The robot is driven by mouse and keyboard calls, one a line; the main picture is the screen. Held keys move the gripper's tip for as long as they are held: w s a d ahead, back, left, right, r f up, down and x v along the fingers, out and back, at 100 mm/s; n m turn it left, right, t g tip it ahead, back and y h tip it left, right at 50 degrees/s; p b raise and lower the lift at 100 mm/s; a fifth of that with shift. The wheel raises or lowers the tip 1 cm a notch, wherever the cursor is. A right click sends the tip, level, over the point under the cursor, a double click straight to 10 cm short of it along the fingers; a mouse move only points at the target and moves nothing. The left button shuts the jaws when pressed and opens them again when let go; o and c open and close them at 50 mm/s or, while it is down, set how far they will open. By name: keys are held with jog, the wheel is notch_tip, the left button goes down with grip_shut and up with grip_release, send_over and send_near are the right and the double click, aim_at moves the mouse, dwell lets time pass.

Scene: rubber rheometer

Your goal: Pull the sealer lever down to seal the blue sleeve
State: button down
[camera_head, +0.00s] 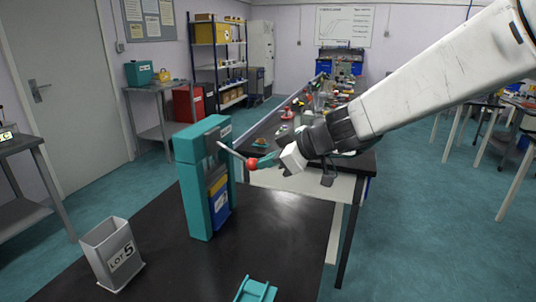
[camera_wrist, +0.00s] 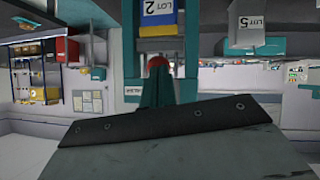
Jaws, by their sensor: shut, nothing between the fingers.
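The teal sealer (camera_head: 202,180) stands upright on the dark bench. Its grey lever (camera_head: 232,150) slants out to the right, ending in a red knob (camera_head: 252,163). The blue sleeve (camera_head: 219,196) sits in the sealer's front opening, below the lever; it also shows in the wrist view (camera_wrist: 160,20), marked LOT 2.
A grey LOT 5 bin (camera_head: 112,252) stands at the left of the dark bench (camera_head: 180,270). A small teal rack (camera_head: 256,290) lies at the front edge. A long cluttered bench (camera_head: 330,160) runs behind the sealer. The bench middle is clear.

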jog(key=shift+f, duration=0.25)
dwell(0.3)
jog(key=shift+s, duration=0.1)
jog(key=s+d+r, duration=0.4)
jog(key=s+d, duration=0.2)
jog(key=d, duration=0.4)
jog(key=shift+s+d+r, duration=0.15)
jog(key=shift+d, duration=0.25)
